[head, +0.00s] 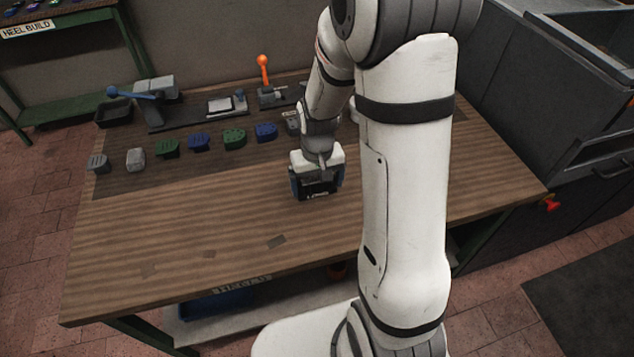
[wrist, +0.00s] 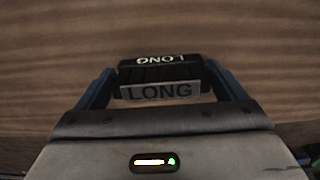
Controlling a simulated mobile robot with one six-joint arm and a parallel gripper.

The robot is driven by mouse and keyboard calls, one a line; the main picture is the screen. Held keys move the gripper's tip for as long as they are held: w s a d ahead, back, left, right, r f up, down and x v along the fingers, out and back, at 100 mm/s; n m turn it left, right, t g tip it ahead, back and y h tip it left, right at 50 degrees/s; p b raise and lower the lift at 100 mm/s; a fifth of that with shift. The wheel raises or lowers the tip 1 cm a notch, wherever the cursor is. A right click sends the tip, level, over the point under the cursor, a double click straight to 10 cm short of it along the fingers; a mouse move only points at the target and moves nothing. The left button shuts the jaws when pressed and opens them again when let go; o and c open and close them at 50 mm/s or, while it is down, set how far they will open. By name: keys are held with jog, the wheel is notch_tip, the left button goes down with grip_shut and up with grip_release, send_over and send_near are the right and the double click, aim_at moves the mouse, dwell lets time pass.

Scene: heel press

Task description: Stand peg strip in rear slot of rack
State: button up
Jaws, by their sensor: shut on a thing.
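My gripper (head: 318,182) is shut on a dark piece marked LONG (head: 321,195), which seems to be the peg strip. In the wrist view, the dark piece (wrist: 160,74) lies crosswise between two blue fingers. It has ribs, a white LONG on its black far edge and a grey LONG plate on the near side. The gripper points down over the middle of the bench. I cannot tell whether the piece touches the wood. I cannot make out a slotted rack with certainty; my arm hides part of the bench.
Several grey, green and blue heel blocks (head: 235,137) stand in a row at the back of the wooden bench (head: 190,245). Behind them are a blue-handled lever tool (head: 130,93), an orange-knobbed press (head: 265,80) and a dark tray (head: 113,112). The front left of the bench is clear.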

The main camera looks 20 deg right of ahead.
jog(key=shift+s+f, duration=0.1)
jog(key=shift+f, duration=0.05)
jog(key=shift+f, duration=0.1)
jog(key=shift+f, duration=0.15)
jog(key=o, duration=0.7)
